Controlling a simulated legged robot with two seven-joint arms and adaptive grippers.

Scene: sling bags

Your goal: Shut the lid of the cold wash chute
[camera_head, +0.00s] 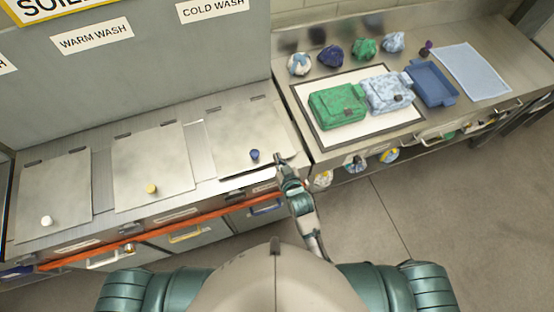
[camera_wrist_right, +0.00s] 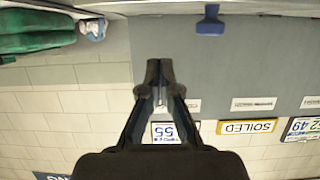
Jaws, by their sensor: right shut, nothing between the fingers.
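The cold wash lid (camera_head: 240,128) is a pale metal panel with a blue knob (camera_head: 254,155), below the "COLD WASH" label (camera_head: 212,9). It lies low over its chute. A bright strip and dark line show along its front edge, so I cannot tell if it is fully flush. My right gripper (camera_head: 280,159) is shut and empty at the lid's front right corner, right of the knob; I cannot tell if it touches the lid. In the right wrist view its fingertips (camera_wrist_right: 160,72) are together, with the blue knob (camera_wrist_right: 210,24) beyond them. My left gripper is not in view.
The warm wash lid (camera_head: 150,172) with a yellow knob and another lid (camera_head: 55,200) with a white knob lie down to the left. An orange rail (camera_head: 180,222) runs along the front.

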